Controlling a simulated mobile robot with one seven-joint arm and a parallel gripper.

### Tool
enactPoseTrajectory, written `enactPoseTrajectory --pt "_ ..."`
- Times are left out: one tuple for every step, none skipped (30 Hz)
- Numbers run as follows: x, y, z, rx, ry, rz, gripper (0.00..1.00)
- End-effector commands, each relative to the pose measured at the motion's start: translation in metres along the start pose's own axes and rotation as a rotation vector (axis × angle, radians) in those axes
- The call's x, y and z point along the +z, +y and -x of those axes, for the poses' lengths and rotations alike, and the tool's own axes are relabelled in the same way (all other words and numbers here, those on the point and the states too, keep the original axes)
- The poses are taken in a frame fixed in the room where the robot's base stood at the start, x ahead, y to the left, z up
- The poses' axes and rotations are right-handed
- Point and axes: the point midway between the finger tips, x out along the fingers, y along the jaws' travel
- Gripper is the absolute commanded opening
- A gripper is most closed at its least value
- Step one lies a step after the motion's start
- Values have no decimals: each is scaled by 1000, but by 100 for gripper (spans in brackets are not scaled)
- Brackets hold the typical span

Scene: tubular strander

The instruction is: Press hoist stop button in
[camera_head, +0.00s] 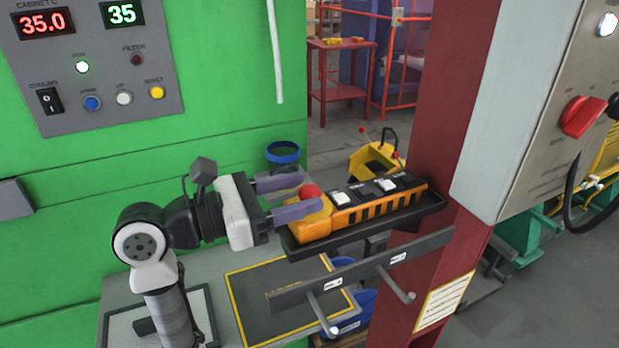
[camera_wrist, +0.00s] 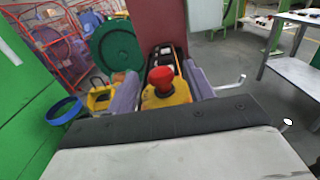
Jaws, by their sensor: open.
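The hoist pendant (camera_head: 375,208) is an orange and black control box lying in a black tray (camera_head: 432,205) fixed to the dark red column. Its red mushroom stop button (camera_head: 310,191) sits on the yellow end nearest my gripper. My gripper (camera_head: 305,194) is open, with its two purple fingers reaching toward that end, one on either side of the button. In the wrist view the red button (camera_wrist: 161,76) stands between the fingers (camera_wrist: 162,92), apart from both. Whether the button is pressed in cannot be told.
A hook rail (camera_head: 350,272) with two pegs runs below the tray. The dark red column (camera_head: 440,100) and a grey cabinet (camera_head: 520,100) with a red switch stand to the right. A green panel wall (camera_head: 230,110) lies behind my arm. A blue-rimmed bin (camera_head: 283,153) stands behind my gripper.

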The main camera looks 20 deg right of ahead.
Motion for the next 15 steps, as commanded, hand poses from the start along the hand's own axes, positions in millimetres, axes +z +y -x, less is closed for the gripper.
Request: enactPoseTrajectory --pt "2 0 -8 -3 -1 2 53" --pt "2 0 -11 -2 -1 2 53" --pt "2 0 -16 -1 -1 2 53" --pt "1 0 -18 -2 -1 2 53" --pt "1 0 -21 -1 -1 1 53" --pt "1 0 -23 0 0 1 53" --pt "1 0 -24 0 0 0 53" --pt "0 0 -26 0 0 0 53" --pt "0 0 -27 0 0 0 53" --pt "0 0 -27 0 0 0 53" --pt "0 0 -27 0 -1 0 53" --pt "0 0 -27 0 -1 0 53" --pt "0 0 -27 0 -1 0 53" --pt "0 0 -27 1 -1 0 53" --pt "0 0 -27 1 -1 0 53"
